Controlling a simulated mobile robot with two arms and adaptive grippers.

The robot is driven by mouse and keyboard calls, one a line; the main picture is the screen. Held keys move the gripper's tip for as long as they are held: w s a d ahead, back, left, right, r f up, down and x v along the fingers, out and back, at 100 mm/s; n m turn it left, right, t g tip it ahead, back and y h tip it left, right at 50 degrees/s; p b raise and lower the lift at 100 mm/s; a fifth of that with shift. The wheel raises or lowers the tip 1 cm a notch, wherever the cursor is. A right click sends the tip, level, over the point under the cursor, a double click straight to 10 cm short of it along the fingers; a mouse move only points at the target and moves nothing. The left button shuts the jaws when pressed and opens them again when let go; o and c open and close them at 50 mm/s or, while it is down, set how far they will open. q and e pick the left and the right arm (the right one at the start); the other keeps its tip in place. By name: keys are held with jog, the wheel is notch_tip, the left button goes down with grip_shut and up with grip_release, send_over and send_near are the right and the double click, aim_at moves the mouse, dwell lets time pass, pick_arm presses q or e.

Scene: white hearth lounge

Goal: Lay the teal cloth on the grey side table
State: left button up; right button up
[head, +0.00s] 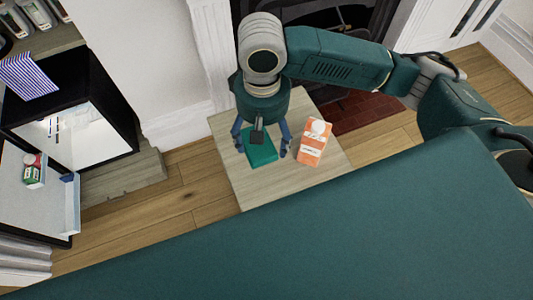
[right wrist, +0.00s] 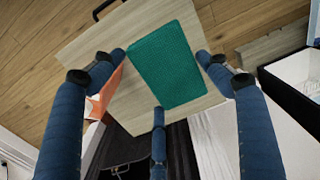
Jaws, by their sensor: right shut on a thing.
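The teal cloth (head: 262,149) is a small flat rectangle among the fingers of my right gripper (head: 264,146), over the grey side table (head: 238,184). In the right wrist view the cloth (right wrist: 168,65) looks flat and unfolded, with the blue fingers around it and the table top (right wrist: 110,35) behind it. My right gripper is shut on the cloth. I cannot tell whether the cloth touches the table. My left gripper is not in view.
An orange and white carton (head: 313,142) stands on the table, close to the right of my right gripper. A black-framed cabinet (head: 108,100) with small items is at the left. The table's front left part is clear.

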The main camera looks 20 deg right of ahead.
notch_tip(320, 180, down, 15)
jog(key=shift+r, duration=0.1)
dwell(0.3)
jog(key=o, duration=0.7)
jog(key=shift+f, duration=0.2)
jog(key=o, duration=0.4)
jog(key=shift+r, duration=0.1)
notch_tip(320, 180, up, 12)
jog(key=shift+r, duration=0.1)
